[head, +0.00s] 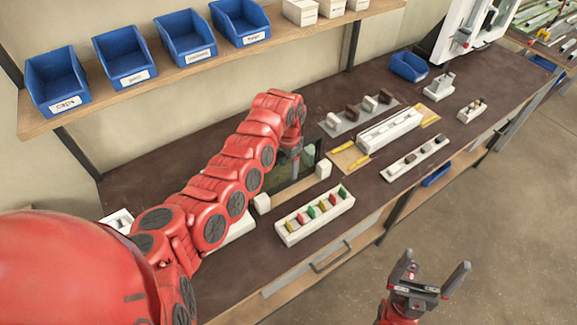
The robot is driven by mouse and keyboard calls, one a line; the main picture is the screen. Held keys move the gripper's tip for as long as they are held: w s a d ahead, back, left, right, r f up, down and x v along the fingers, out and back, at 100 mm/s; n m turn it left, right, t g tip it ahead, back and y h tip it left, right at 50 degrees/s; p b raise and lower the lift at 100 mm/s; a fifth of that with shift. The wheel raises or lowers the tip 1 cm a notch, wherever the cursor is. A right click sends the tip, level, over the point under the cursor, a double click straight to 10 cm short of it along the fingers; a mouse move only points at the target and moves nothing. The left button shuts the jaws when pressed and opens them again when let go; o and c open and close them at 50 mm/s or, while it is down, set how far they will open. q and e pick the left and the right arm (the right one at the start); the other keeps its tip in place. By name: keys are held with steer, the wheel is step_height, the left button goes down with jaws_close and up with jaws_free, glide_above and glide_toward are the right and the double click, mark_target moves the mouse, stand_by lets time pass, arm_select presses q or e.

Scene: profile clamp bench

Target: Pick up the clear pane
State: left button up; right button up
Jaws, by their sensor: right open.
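What looks like the clear pane (308,160) stands on the bench behind two small white blocks, (262,203) and (323,168). It is see-through with a dark edge, and my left arm partly covers it. My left gripper (294,166) points down at the pane, its fingers overlapping it in the head view. I cannot tell whether they touch it or are closed on it. My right gripper (434,266) is open and empty, in front of the bench over the floor.
A white rack (314,219) with coloured pieces stands in front of the pane. To the right are a long white fixture (390,130) and a grey strip with blocks (340,125). A shelf (190,70) with blue bins hangs above the bench's back.

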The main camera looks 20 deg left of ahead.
arm_select(q)
jaws_close()
steer(key=shift+r, duration=0.1)
stand_by(0.3)
